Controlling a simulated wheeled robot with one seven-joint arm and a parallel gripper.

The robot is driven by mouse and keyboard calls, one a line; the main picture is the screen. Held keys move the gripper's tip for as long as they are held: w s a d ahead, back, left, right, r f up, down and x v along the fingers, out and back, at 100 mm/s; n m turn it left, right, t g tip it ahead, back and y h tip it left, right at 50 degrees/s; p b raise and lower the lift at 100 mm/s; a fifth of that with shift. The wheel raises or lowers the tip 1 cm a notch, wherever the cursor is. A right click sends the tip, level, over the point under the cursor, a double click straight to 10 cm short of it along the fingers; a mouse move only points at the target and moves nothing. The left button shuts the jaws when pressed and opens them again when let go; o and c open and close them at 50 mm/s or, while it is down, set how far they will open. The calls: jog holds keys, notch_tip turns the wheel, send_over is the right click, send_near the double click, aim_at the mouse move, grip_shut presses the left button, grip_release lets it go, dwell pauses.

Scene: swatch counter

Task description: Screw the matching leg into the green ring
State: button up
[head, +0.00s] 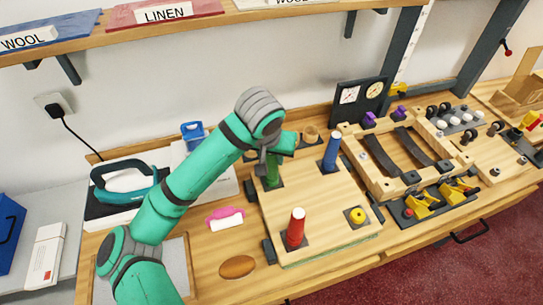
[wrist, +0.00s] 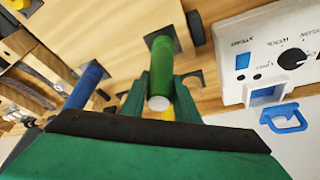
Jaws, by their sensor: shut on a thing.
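The green leg (head: 272,172) stands at the back left of the wooden board (head: 325,190), over a dark square plate. In the wrist view the green leg (wrist: 163,62) shows with its pale end toward the camera. My gripper (head: 272,152) is at the top of this leg. In the wrist view my gripper (wrist: 163,88) has a finger on each side of the leg and is shut on it. The green ring cannot be made out; the leg covers its place. A blue leg (head: 331,154) and a red leg (head: 296,228) stand on the board, apart from my gripper.
A yellow ring (head: 357,215) sits on a dark plate at the board's front right. A wooden frame with dark strips (head: 383,150) stands right of the board. A teal iron (head: 125,180), a pink-and-white roll (head: 225,218) and a brown oval (head: 237,266) lie left.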

jog(key=shift+s+d+m+g+h, duration=0.15)
jog(key=shift+m+h, duration=0.2)
jog(key=shift+m, duration=0.7)
jog(key=shift+d+m+g+h, duration=0.15)
jog(key=shift+m+h, duration=0.2)
jog(key=shift+m, duration=0.7)
jog(key=shift+a, duration=0.1)
jog(key=o, duration=1.6)
jog(key=shift+a, duration=0.1)
jog(key=shift+c, duration=0.2)
jog(key=shift+r, duration=3)
jog(key=shift+a, duration=0.1)
